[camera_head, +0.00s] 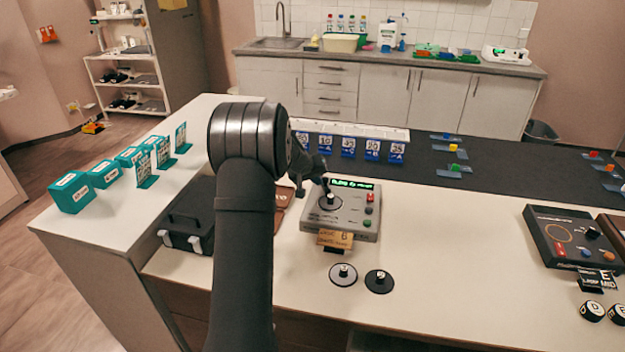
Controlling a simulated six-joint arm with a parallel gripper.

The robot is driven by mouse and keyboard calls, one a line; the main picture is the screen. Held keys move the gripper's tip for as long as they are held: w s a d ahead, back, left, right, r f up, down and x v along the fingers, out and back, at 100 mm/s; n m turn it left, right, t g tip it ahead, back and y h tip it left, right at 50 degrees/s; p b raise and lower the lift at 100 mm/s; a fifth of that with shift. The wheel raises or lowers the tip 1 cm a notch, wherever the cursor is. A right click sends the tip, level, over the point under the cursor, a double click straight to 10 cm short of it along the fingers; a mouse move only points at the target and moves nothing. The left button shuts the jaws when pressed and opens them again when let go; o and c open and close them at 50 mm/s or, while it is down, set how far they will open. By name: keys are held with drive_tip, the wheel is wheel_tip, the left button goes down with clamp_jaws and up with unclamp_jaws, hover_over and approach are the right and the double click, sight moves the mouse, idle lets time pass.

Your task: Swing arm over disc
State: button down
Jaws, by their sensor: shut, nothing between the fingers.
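A grey instrument box (365,222) with a lit green display stands on the white bench at the centre. A round disc (324,206) with a small knob lies on its top, at the left. My gripper (325,184) is shut and empty, pointing right at the back left of the box, just behind the disc. I cannot tell whether it touches anything. No swing arm can be made out clearly; my gripper may hide part of it. Two loose discs with knobs, one silver (343,279) and one black (380,287), lie in front of the box.
Blue numbered stands (348,149) line up behind. A black case (188,222) is at the left, near teal boxes (72,192). A dark console (570,238) is at the right. The bench between the box and console is clear.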

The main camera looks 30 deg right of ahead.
drive_tip(key=shift+s+d, duration=0.25)
drive_tip(key=shift+d, duration=0.05)
idle(0.4)
drive_tip(key=s+a+r, duration=0.2)
drive_tip(key=a+r, duration=0.6)
drive_tip(key=a, duration=0.1)
drive_tip(key=shift+a+r, duration=0.15)
drive_tip(key=shift+a, duration=0.15)
drive_tip(key=shift+d, duration=0.1)
drive_tip(key=x, duration=0.6)
drive_tip(key=w+x, duration=0.1)
drive_tip(key=x, duration=0.3)
drive_tip(key=shift+w+a, duration=0.1)
drive_tip(key=shift+a, duration=0.2)
drive_tip(key=shift+d, duration=1.15)
drive_tip(key=shift+s+d, duration=0.3)
drive_tip(key=shift+d, duration=0.3)
